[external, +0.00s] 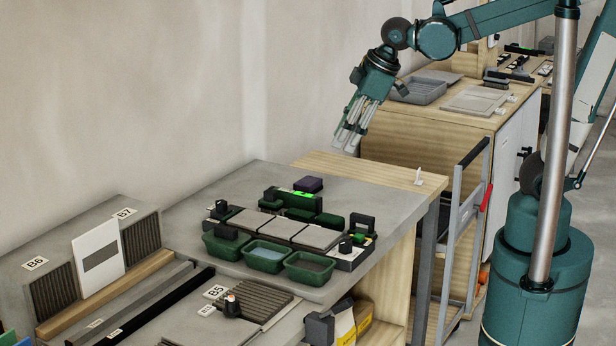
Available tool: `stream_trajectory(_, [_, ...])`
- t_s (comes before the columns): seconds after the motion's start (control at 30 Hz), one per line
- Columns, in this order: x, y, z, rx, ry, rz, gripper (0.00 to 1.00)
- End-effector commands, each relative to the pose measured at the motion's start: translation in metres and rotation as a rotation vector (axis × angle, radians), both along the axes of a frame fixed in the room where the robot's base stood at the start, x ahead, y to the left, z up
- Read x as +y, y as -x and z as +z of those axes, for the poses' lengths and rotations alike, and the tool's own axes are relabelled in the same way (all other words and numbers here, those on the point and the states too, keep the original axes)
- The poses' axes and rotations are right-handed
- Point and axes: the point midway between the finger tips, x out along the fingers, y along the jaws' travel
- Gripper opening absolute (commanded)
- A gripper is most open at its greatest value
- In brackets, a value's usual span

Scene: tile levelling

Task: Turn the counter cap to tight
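A small white upright piece (419,177), possibly the counter cap, stands near the right edge of the pale wooden counter top (365,172). It is too small to tell how its cap is turned. My gripper (347,143) hangs in the air, tilted down to the left, above the back of that counter. It is to the left of the white piece and clearly apart from it. Its pale fingers overlap in this view, so their opening is hard to judge. I see nothing held between them.
Three green tubs (265,257) and grey tiles (288,228) sit on the grey worktop. Dark blocks surround the tiles. Ribbed samples and strips lie at lower left. A grey cart frame (462,215) stands right of the counter. The wooden surface around the white piece is clear.

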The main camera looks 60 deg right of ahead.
Motion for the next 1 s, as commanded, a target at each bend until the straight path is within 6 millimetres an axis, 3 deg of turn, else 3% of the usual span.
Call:
stream_trajectory(0.5, [0.100, -0.044, 0.013, 0.062, 0.111, 0.343, 0.34])
stream_trajectory(1.0, [0.206, -0.066, 0.003, 0.113, 0.211, 0.679, 0.34])
